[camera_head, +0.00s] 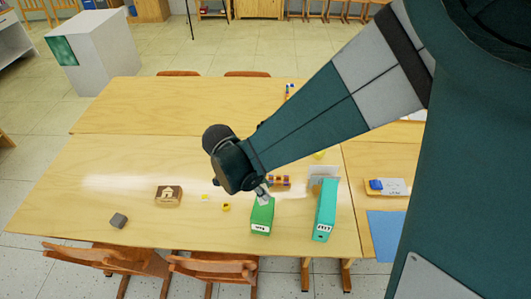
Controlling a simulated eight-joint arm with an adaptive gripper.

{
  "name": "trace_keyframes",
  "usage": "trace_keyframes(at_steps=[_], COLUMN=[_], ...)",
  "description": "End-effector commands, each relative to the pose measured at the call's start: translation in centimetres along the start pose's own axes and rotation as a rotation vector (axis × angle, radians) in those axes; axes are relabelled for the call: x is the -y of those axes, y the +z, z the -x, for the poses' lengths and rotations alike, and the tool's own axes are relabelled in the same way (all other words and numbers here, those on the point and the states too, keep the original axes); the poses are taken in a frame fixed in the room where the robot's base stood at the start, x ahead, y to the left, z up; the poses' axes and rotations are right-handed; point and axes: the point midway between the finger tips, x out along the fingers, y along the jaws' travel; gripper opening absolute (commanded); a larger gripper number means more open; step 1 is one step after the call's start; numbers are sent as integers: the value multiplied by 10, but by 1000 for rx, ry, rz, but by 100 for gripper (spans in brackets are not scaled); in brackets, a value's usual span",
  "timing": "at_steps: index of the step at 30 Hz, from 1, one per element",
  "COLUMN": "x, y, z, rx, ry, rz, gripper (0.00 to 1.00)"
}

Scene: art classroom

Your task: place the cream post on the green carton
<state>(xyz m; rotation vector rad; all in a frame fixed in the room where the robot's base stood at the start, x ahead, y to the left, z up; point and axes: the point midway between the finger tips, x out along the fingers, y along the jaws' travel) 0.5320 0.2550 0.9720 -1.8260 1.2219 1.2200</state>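A green carton (261,219) stands near the front of the table, below the end of my arm. My gripper (262,193) points down just above the carton's back edge. A small pale piece (265,200) shows at the fingertips, over the carton's top. It may be the cream post, but it is too small to tell. I cannot tell whether it touches the carton or whether the fingers are shut on it. No other cream post is clearly visible.
A teal upright file (325,211) stands close right of the carton. Small yellow items (226,207), a wooden block with a house mark (168,197) and a grey cube (118,220) lie left. Multicoloured blocks (281,181) lie behind. The table's left side is mostly clear.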

Motion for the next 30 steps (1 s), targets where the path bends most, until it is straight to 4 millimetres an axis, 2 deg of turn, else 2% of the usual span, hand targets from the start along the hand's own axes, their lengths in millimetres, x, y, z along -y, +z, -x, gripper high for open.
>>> trace_keyframes(at_steps=[8, 21, 30], x=[0, 0, 0], y=[1, 14, 16], z=[-2, -35, -38], rx=[0, 0, 0], ry=[0, 0, 0], rz=[0, 0, 0], gripper=[6, 6, 6])
